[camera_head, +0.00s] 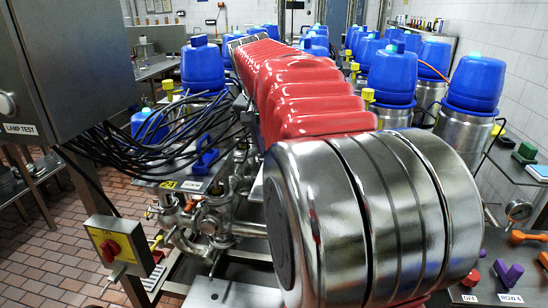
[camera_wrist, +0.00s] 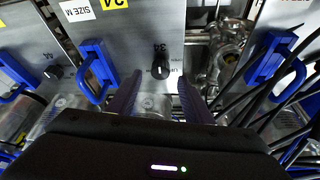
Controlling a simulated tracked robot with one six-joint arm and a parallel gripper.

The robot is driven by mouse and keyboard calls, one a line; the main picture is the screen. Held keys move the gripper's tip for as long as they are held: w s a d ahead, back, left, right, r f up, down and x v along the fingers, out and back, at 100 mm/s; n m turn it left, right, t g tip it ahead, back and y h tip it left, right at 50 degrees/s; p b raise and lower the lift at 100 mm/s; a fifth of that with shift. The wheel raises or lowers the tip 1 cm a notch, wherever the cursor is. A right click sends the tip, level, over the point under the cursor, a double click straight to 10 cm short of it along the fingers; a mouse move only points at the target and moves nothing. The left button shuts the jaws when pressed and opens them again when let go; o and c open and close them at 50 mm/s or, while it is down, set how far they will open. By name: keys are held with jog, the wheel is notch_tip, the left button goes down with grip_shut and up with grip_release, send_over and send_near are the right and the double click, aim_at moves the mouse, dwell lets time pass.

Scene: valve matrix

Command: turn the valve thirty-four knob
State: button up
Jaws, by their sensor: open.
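The valve thirty-four knob (camera_wrist: 160,68) is a small black knob on a grey metal panel (camera_wrist: 150,30) in the wrist view. A "34" mark is printed beside it, and part of a yellow number tag (camera_wrist: 113,3) shows at the top. My gripper (camera_wrist: 159,82) is open, with its two dark purple fingers left and right of the knob in the picture. The knob appears just beyond the fingertips, in line with the gap. I see no contact, and the depth between them is hard to tell. In the head view, my arm hides the gripper, and I cannot make out the knob.
Blue handles (camera_wrist: 97,68) and (camera_wrist: 270,57) flank the panel in the wrist view. Black cables (camera_wrist: 290,95) and metal pipework (camera_wrist: 228,42) lie at right. In the head view, blue-topped valves (camera_head: 390,73) stand in rows, and a grey control box (camera_head: 70,60) is at left.

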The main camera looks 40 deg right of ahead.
jog(key=shift+x, duration=2.1)
jog(key=c, duration=1.1)
